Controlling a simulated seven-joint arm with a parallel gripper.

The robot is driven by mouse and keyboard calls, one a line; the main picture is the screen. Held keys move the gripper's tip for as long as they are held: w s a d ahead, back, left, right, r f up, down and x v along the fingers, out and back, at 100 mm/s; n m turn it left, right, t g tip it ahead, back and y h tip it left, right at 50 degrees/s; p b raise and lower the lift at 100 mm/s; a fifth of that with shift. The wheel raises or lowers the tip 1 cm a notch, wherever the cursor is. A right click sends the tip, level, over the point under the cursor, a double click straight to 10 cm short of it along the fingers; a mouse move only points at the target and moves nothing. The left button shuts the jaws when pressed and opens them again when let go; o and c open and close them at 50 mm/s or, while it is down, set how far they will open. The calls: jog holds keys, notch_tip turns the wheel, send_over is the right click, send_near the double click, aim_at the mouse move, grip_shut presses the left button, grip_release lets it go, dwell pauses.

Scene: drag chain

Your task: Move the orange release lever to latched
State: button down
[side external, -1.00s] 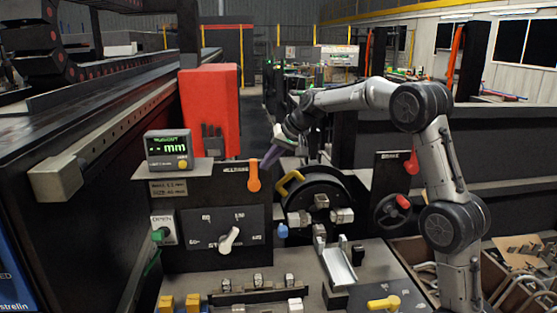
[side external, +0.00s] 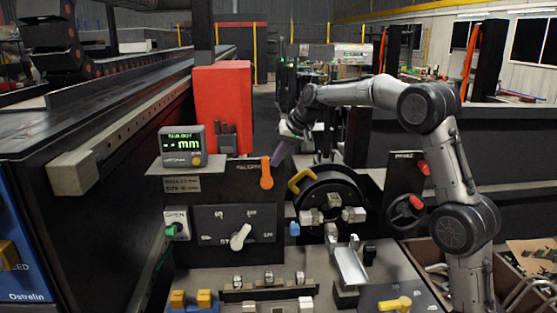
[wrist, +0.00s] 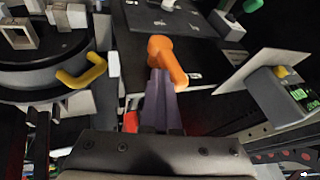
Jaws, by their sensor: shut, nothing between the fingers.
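The orange release lever (side external: 266,174) stands out at the upper right corner of the black control panel (side external: 210,212), its rounded end pointing down. It also shows in the wrist view (wrist: 168,60), right in front of my fingertips. My gripper (side external: 276,160) has purple-grey fingers, shut and empty. They slant down to just right of the lever's upper part. The lettering above the lever is too small to read.
A black drum with a yellow handle (side external: 301,181) stands right of the lever. A blue knob (side external: 294,230) is below it. A display (side external: 182,147) and a red block (side external: 222,95) are on the left. A white rotary knob (side external: 240,236) sits on the panel face.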

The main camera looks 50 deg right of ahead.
jog(key=shift+w+a+f+n+g+h, duration=0.2)
jog(key=shift+w+a+f+g+h, duration=0.6)
jog(key=shift+w+a, duration=0.5)
jog(key=shift+w+a+f+n+g+h, duration=0.2)
jog(key=shift+w+a+f+g+h, duration=0.55)
jog(key=shift+w+a, duration=0.5)
jog(key=shift+w+a+f+n+g+h, duration=0.2)
jog(key=shift+w+a+f+g+h, duration=0.6)
jog(key=shift+w+a, duration=0.5)
jog(key=shift+s+a+f, duration=0.1)
jog(key=shift+f, duration=0.15)
jog(key=d+v, duration=0.1)
jog(key=v, duration=0.7)
jog(key=shift+s+r, duration=0.15)
jog(key=shift+r, duration=0.3)
jog(key=shift+a, duration=0.1)
